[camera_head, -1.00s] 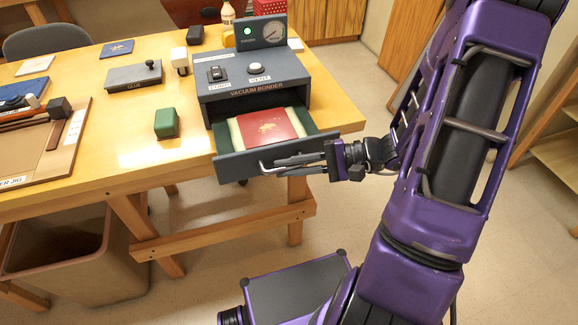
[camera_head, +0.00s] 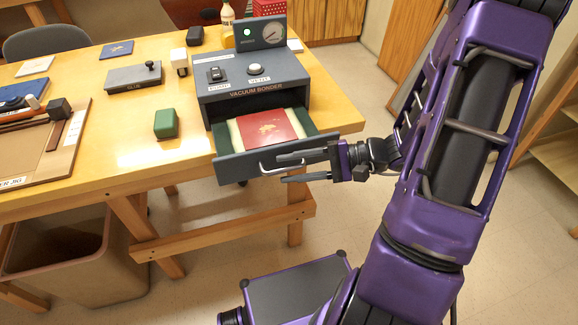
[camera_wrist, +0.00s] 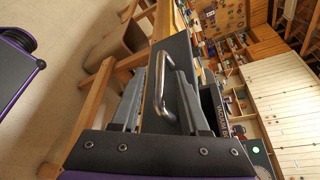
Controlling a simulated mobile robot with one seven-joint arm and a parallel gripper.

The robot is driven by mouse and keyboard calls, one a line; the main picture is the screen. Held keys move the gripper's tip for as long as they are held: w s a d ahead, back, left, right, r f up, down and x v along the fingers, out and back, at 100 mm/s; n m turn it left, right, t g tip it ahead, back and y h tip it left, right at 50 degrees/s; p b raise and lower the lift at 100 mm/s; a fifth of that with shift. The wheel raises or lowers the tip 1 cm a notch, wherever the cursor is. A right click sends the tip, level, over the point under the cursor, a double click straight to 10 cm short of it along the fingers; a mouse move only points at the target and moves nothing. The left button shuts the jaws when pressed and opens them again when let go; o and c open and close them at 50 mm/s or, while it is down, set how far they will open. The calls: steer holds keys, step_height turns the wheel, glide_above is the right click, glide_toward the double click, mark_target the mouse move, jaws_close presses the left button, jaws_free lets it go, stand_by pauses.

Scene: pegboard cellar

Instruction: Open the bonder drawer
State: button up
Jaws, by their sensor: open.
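The vacuum bonder (camera_head: 252,88) is a grey box on the wooden bench. Its drawer (camera_head: 232,171) is pulled out at the front, and a red booklet (camera_head: 270,127) lies inside on a pale and green bed. The drawer has a silver bar handle (camera_head: 268,164), which also shows in the wrist view (camera_wrist: 160,88). My gripper (camera_head: 296,167) is at the drawer front from the right, with its fingers spread apart. In the wrist view the open fingers (camera_wrist: 155,100) lie on either side of the handle, without closing on it.
A green block (camera_head: 166,123), a grey glue box (camera_head: 134,77) and a wooden jig (camera_head: 62,150) stand on the bench left of the bonder. A bin (camera_head: 75,255) stands below the bench. Floor is clear to the right of the bench.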

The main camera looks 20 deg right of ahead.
steer(key=p+v, duration=0.1)
steer(key=v, duration=1.5)
steer(key=shift+d, duration=0.35)
steer(key=shift+r, duration=0.1)
